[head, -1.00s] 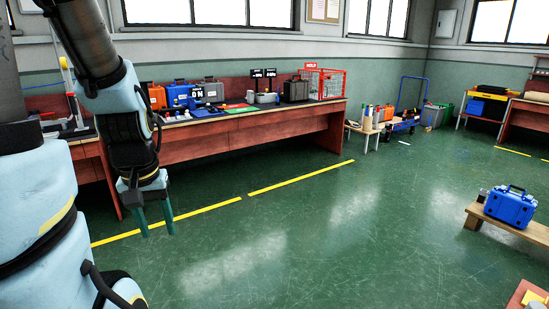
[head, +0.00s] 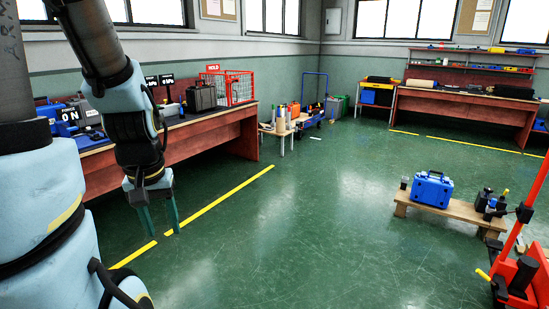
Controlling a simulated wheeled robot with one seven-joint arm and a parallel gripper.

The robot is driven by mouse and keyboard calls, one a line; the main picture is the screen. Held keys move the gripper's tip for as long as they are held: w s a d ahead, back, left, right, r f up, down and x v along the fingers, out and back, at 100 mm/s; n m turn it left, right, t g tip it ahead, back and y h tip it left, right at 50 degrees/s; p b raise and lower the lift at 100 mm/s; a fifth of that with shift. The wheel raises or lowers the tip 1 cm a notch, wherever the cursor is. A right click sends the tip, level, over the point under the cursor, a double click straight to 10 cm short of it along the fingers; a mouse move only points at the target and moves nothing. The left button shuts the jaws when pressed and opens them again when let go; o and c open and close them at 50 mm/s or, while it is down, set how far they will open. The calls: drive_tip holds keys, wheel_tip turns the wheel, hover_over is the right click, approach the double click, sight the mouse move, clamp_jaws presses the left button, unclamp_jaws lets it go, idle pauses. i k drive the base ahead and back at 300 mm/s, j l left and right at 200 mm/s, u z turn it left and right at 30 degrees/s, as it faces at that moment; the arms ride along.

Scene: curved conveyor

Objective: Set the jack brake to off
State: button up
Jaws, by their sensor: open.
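A red-orange machine (head: 518,272) with a slanted red pole and black fittings, possibly the jack, stands at the right edge of the head view. The picture edge cuts off part of it. I cannot make out a brake or its setting on it. My gripper (head: 159,226) hangs pointing down at the left, over the green floor, with its two green fingers apart and nothing between them. It is far to the left of the red machine.
A low wooden bench (head: 456,207) with a blue case (head: 432,188) stands left of the red machine. A long red-brown workbench (head: 196,150) runs along the left wall, with a red wire cage (head: 233,88) on it. The middle floor is clear.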

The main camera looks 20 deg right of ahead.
sight(500, 213)
drive_tip(key=i+l+z, duration=0.15)
drive_tip(key=i+z, duration=0.5)
drive_tip(key=z, duration=0.2)
drive_tip(key=i+z, duration=0.4)
drive_tip(key=i+l, duration=0.1)
drive_tip(key=i, duration=0.35)
drive_tip(key=i+l, duration=0.1)
drive_tip(key=i, duration=0.3)
drive_tip(key=i+l+u, duration=0.1)
drive_tip(key=i+l, duration=0.3)
drive_tip(key=i+l+u, duration=0.1)
drive_tip(key=i+l, duration=0.3)
drive_tip(key=i+l+u, duration=0.1)
drive_tip(key=i+l, duration=0.25)
drive_tip(key=l, duration=0.25)
drive_tip(key=i+l, duration=0.1)
drive_tip(key=l, duration=0.3)
